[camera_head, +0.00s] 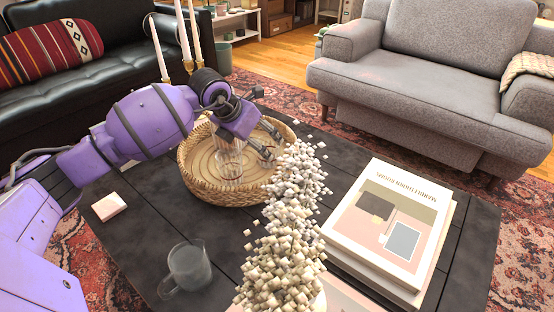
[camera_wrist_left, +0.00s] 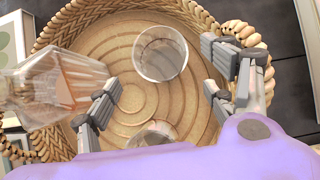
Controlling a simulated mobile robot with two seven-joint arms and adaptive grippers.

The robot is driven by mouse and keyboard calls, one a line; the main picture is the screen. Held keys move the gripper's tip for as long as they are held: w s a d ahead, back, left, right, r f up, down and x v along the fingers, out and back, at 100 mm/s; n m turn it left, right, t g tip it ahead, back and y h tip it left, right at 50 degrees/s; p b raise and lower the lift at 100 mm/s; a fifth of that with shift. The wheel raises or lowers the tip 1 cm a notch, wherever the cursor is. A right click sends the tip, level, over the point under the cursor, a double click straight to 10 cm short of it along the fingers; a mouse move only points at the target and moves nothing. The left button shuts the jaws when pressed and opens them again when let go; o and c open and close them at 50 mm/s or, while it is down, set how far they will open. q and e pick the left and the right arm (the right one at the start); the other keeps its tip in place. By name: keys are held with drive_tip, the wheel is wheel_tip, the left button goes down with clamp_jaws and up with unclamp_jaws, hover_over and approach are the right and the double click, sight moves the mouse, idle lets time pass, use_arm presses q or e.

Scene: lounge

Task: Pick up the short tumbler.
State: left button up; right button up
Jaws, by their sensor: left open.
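A woven round tray (camera_head: 215,192) stands on the dark table, with clear glassware in it. In the left wrist view, a round clear tumbler (camera_wrist_left: 160,55) stands in the tray beyond the space between my fingers. Another clear glass (camera_wrist_left: 153,133) shows partly at the bottom, cut off by my gripper body. A larger faceted glass vessel (camera_wrist_left: 55,85) is at the left. I cannot tell surely which glass is the short tumbler. My left gripper (camera_head: 270,142) is open over the tray's right part; its fingers (camera_wrist_left: 166,96) hold nothing. One glass (camera_head: 229,162) shows below my wrist.
A tall mass of small pale cubes (camera_head: 290,215) stands close right of the tray. Stacked books (camera_head: 385,225) lie at the right, a glass mug (camera_head: 188,268) at the front left, a pale box (camera_head: 109,206) at the left. White candles (camera_head: 183,35) stand behind my arm.

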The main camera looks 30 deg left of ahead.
use_arm(q)
drive_tip(key=b+x, duration=0.1)
drive_tip(key=x, duration=0.2)
drive_tip(key=shift+d+f, duration=0.1)
drive_tip(key=shift+f, duration=0.1)
drive_tip(key=b+x, duration=0.2)
drive_tip(key=x, duration=0.2)
drive_tip(key=shift+w+b, duration=0.15)
drive_tip(key=shift+b, duration=0.25)
drive_tip(key=shift+r, duration=0.1)
drive_tip(key=c, duration=1.5)
